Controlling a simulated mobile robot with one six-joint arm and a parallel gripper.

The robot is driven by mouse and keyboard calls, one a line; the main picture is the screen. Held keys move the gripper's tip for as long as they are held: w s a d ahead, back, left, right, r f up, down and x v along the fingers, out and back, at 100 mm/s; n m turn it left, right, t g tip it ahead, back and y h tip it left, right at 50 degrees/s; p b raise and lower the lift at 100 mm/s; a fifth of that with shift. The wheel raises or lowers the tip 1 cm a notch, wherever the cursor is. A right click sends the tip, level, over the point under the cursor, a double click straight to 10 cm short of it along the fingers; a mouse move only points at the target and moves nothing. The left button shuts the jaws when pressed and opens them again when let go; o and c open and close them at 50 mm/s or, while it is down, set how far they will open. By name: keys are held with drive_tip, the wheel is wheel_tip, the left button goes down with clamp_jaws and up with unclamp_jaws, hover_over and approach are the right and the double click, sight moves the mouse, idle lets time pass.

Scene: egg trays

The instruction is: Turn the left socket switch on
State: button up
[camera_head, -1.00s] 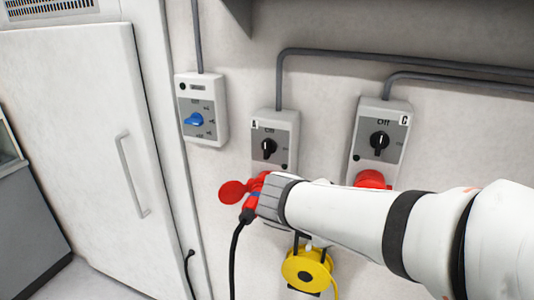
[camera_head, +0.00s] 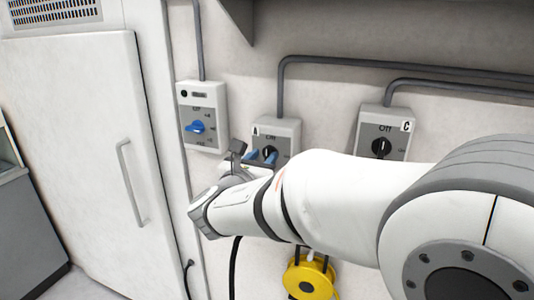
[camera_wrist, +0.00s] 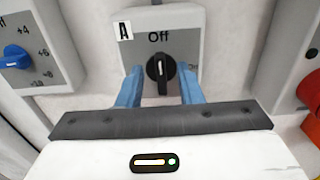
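The socket box marked A (camera_head: 290,128) is on the wall, left of the box marked C. In the wrist view its grey plate (camera_wrist: 190,40) reads "Off", with a black rotary switch (camera_wrist: 160,74) below the word. The switch's grip stands about upright. My gripper (camera_wrist: 157,88) is open, with one blue finger on each side of the switch and a gap visible on both sides. In the head view my gripper (camera_head: 262,157) is in front of box A and partly covers the switch. My arm hides the socket below it.
A control box with a blue knob (camera_head: 195,127) is on the wall to the left. Box C (camera_head: 385,124) is to the right, its lower part behind my arm. A yellow reel (camera_head: 308,277) hangs below. A white door (camera_head: 75,130) is at the left.

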drive_tip(key=shift+w+d, duration=0.25)
drive_tip(key=shift+w, duration=0.4)
